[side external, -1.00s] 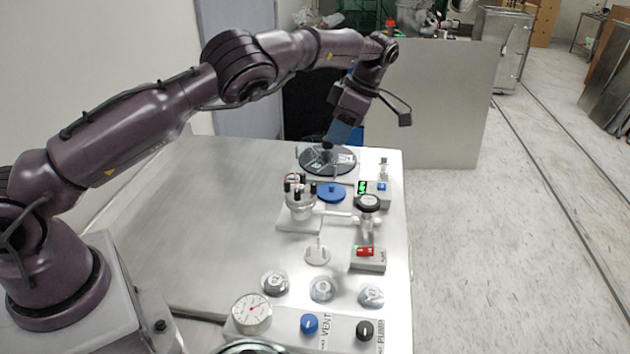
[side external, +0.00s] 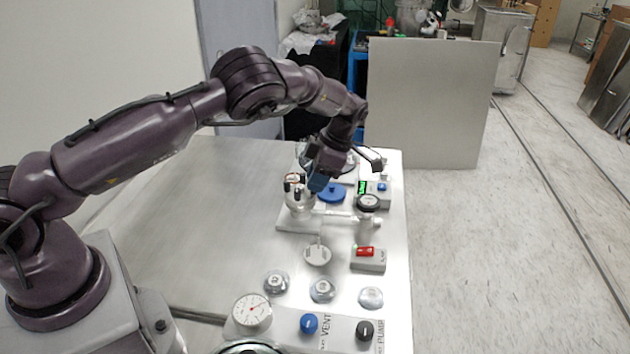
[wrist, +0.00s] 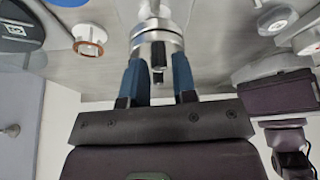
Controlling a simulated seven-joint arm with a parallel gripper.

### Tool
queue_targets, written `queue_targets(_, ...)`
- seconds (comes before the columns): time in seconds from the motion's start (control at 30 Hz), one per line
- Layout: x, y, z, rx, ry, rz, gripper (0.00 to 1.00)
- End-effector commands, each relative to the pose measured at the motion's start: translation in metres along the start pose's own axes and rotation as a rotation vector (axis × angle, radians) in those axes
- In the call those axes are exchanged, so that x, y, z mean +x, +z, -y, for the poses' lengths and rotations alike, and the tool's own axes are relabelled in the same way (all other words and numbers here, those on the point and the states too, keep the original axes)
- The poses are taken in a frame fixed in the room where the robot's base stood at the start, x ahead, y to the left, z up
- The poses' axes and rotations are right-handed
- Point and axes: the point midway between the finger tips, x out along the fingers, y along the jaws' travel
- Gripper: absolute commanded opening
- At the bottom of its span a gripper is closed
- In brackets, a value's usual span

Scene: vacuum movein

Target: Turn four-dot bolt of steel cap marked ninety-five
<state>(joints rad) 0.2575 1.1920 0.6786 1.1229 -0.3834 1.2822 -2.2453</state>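The steel cap with upright black bolts (side external: 295,184) sits on the small vessel in the middle of the bench. It also shows in the wrist view as a shiny round steel body (wrist: 156,22) with dark bolts. No number or dots are readable on it. My gripper (side external: 318,188) is at its right rear side, tilted downward. In the wrist view the two blue fingers (wrist: 157,68) are apart, with a black bolt in the gap and clear space on each side of it. I cannot tell exactly how deep the bolt lies between them.
A blue disc (side external: 331,193) lies just right of the gripper. Several steel discs and a control panel (side external: 340,328) are in front. The left bench is clear.

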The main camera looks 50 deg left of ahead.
Motion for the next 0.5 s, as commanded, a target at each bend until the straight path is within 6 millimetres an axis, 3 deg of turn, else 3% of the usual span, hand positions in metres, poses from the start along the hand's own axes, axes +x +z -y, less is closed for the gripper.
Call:
queue_targets(0.4, 0.0104, -0.0001, -0.0001, 0.000, 0.000, 0.000, 0.26)
queue_targets(0.5, 0.0103, -0.0002, -0.0001, 0.000, 0.000, 0.000, 0.05)
